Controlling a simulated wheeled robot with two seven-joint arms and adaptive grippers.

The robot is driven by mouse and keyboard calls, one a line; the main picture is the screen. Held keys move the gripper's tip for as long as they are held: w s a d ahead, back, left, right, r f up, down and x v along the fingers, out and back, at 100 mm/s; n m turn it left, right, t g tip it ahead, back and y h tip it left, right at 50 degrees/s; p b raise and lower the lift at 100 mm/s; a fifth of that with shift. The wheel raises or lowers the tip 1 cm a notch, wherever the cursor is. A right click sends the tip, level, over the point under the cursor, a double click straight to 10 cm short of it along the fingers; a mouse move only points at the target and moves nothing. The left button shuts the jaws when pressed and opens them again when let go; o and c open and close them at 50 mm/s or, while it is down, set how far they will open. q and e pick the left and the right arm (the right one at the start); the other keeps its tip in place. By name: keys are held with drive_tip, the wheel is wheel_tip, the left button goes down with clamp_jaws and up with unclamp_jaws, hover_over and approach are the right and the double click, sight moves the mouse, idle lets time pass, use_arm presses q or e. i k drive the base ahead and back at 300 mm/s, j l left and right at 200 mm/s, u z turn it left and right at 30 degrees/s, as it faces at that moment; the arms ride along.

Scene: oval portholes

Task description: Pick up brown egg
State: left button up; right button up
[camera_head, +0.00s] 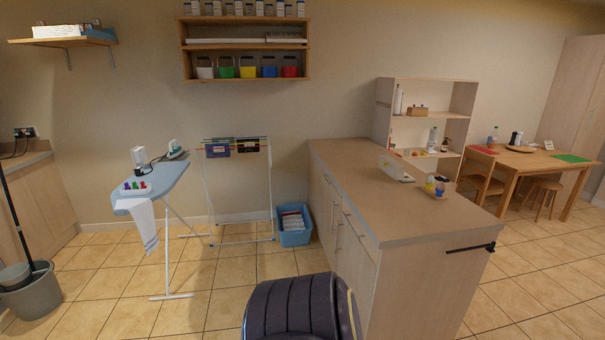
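I cannot make out a brown egg for certain. A small tray (436,195) on the long counter (375,195) holds a yellow thing (429,186), a dark blue thing (439,189) and a pale thing, all too small to name. Small orange-brown things (398,152) sit on a middle board of the open shelf unit (383,120) behind the counter; I cannot tell whether any is an egg. Neither of my grippers is in this view.
A white holder-like thing (393,167) stands on the counter, whose near part is bare. An ironing board (160,185), a drying rack (240,190) and a blue crate (293,236) stand to the left. A dining table (520,160) is at right. Tiled floor between is clear.

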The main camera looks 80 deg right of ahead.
sight(441, 187)
drive_tip(key=z, duration=3.85)
